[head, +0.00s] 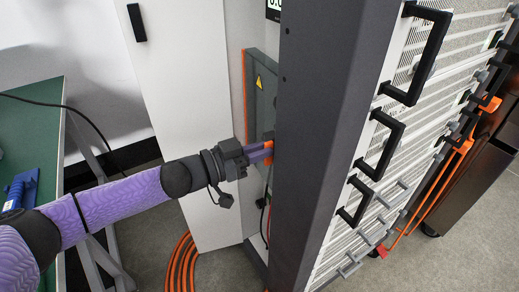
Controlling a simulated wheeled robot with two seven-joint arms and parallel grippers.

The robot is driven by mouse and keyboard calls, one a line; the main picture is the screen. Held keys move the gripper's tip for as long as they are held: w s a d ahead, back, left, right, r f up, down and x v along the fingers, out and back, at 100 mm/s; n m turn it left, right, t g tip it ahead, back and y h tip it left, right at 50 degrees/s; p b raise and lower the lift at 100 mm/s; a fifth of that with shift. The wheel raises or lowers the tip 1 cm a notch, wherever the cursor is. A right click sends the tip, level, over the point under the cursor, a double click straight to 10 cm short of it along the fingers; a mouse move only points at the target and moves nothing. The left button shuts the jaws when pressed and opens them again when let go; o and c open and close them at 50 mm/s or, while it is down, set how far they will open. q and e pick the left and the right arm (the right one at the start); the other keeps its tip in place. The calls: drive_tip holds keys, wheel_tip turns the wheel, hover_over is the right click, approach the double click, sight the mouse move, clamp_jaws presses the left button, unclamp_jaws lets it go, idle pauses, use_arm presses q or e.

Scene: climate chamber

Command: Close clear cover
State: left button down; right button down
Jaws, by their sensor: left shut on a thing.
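The clear cover (262,95) is a grey-tinted see-through panel with an orange edge, inside the tall cabinet's opening. A yellow warning triangle shows on or behind it. My left gripper (265,151) reaches into the opening from the left, at the cover's lower part. It is shut on what looks like the cover's edge or handle, beside a small black and orange part. The dark cabinet post hides the fingertips' far side and the cover's right side, so the exact grip and how far the cover stands open cannot be told. My right gripper is not in view.
A tall white door (190,110) stands open left of the opening. The dark post (320,120) is close right of my gripper. Rack units with black handles (418,50) fill the right. Orange cables (182,262) lie on the floor. A green table (35,135) stands left.

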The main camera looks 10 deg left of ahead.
use_arm(q)
drive_tip(key=shift+w+d+r+n+t+y+p, duration=0.25)
drive_tip(key=shift+d+n+t+y+p, duration=0.15)
drive_tip(key=shift+d+t+p, duration=0.25)
drive_tip(key=shift+w+f, duration=0.1)
drive_tip(key=shift+f, duration=0.15)
